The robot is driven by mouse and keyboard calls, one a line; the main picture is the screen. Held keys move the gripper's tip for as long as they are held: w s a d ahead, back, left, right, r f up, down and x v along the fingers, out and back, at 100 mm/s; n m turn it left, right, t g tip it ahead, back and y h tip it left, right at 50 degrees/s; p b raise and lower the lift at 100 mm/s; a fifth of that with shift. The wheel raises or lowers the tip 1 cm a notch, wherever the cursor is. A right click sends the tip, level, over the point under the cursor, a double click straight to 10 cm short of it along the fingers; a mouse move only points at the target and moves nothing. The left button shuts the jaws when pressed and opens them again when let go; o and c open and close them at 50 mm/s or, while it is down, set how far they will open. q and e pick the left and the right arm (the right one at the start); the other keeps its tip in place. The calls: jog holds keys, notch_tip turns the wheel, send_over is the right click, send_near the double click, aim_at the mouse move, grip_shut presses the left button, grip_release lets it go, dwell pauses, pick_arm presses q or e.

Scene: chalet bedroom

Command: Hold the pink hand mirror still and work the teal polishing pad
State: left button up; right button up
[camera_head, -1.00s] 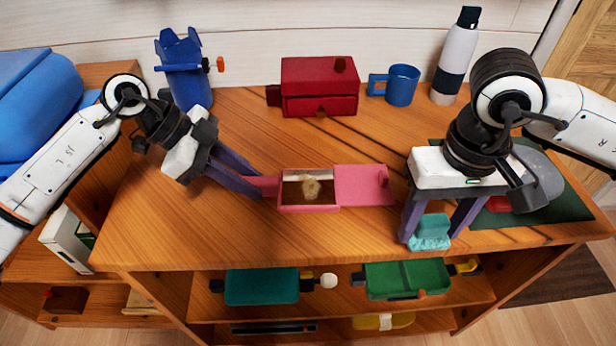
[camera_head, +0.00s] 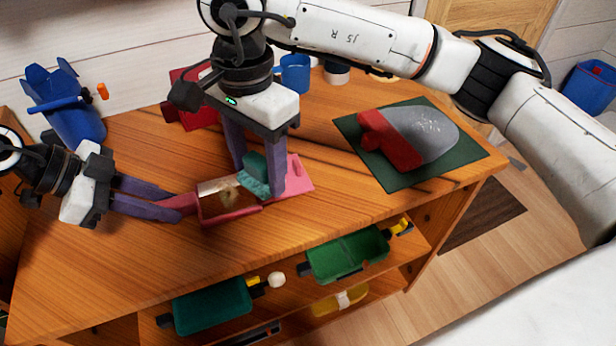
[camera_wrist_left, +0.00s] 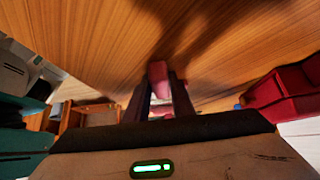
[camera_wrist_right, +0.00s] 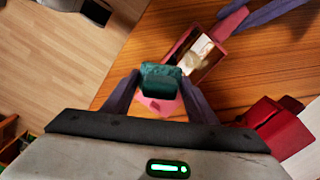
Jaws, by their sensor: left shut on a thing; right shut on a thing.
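The pink hand mirror (camera_head: 228,219) lies on the wooden table, its brownish glass bearing a pale smudge. My left gripper (camera_head: 181,205) is shut on the mirror's handle at its left end; the handle also shows in the left wrist view (camera_wrist_left: 158,78). My right gripper (camera_head: 262,182) is shut on the teal polishing pad (camera_head: 254,172), at the right end of the glass near the pink flap. In the right wrist view the pad (camera_wrist_right: 160,78) sits between the fingers, beside the mirror frame (camera_wrist_right: 208,62). Whether the pad touches the glass I cannot tell.
A grey and red iron-like object (camera_head: 420,138) lies on a dark green mat (camera_head: 398,180) at the right. A red box (camera_head: 196,118), blue mug (camera_head: 295,74) and blue container (camera_head: 72,115) stand behind. Green bins (camera_head: 345,256) sit on the shelf below.

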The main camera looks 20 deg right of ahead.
aim_at(223, 182)
jog(key=w+a+r+m, duration=0.1)
jog(key=a+r+m, duration=0.1)
jog(key=a+m, duration=0.4)
jog(key=shift+f, duration=2.6)
jog(key=shift+w+f, duration=0.35)
jog(key=shift+f, duration=0.3)
jog(key=shift+w+f, duration=0.35)
jog(key=shift+f, duration=0.25)
jog(key=shift+c, duration=0.4)
jog(key=shift+w+d+f, duration=0.1)
jog(key=shift+w+d, duration=0.05)
jog(key=shift+w, duration=2.75)
jog(key=shift+s, duration=3.4)
jog(key=shift+s+r, duration=0.2)
notch_tip(223, 182, up, 8)
